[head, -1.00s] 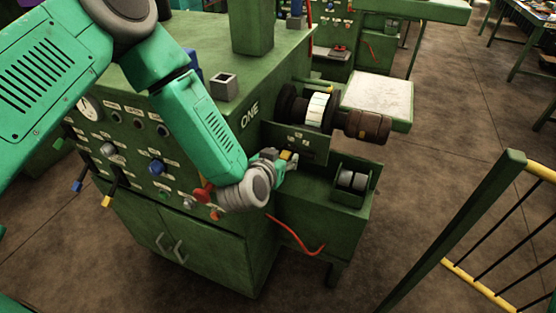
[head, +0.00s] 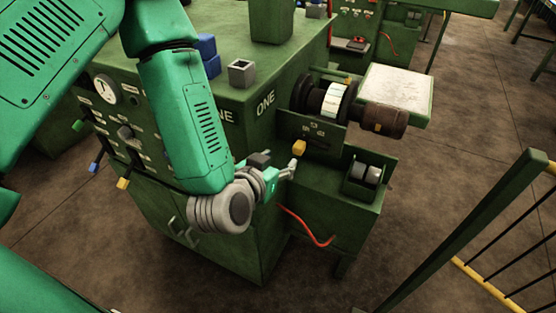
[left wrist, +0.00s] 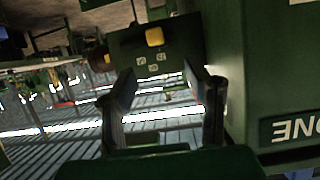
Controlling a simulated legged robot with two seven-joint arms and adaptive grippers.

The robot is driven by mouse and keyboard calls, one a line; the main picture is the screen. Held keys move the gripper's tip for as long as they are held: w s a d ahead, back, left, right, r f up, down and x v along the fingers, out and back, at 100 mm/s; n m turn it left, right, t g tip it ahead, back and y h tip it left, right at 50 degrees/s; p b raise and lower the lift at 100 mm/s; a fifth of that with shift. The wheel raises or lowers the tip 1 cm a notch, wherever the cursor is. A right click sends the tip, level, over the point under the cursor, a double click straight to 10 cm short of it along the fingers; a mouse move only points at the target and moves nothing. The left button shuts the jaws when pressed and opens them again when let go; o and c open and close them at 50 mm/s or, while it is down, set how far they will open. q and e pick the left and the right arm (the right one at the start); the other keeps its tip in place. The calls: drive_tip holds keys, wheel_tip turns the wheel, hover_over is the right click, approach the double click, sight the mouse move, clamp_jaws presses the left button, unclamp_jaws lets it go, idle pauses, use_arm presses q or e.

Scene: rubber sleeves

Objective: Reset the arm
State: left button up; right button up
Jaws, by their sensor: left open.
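My left gripper (head: 291,166) is open, and nothing shows between its fingers. In the head view it is in front of the green machine (head: 285,88), just below and left of a small yellow knob (head: 299,147) on the panel. The left wrist view shows its two fingers (left wrist: 165,90) spread apart. The yellow knob (left wrist: 154,36) is beyond and above them on a dark green panel (left wrist: 170,55), apart from the fingers. My right gripper is not in view.
A dark roller with a white band (head: 335,100) and a brown cylinder (head: 384,119) jut from the machine. Small grey rollers (head: 365,173) sit in a box on the ledge. A red hose (head: 308,228) hangs below. A green railing (head: 460,228) stands at right, with open floor between.

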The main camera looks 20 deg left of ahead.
use_arm(q)
drive_tip(key=s+a+f+g+h+b, duration=0.1)
drive_tip(key=s+f+g+b, duration=0.25)
drive_tip(key=s+f, duration=0.45)
drive_tip(key=s+a+f+g+b, duration=0.1)
drive_tip(key=s+f+g+b, duration=0.25)
drive_tip(key=f, duration=0.95)
drive_tip(key=s+a+f+g+b, duration=0.2)
drive_tip(key=s+a+f+g, duration=0.1)
drive_tip(key=s+f, duration=0.2)
drive_tip(key=s+a+f+g+y+b, duration=0.1)
drive_tip(key=s+a+f+g+b, duration=0.1)
drive_tip(key=s, duration=0.7)
wheel_tip(320, 180, down, 3)
drive_tip(key=shift+s+a+r+g+b, duration=0.15)
drive_tip(key=shift+a+g+b, duration=0.15)
drive_tip(key=shift+a+g, duration=0.35)
drive_tip(key=shift+a, duration=0.1)
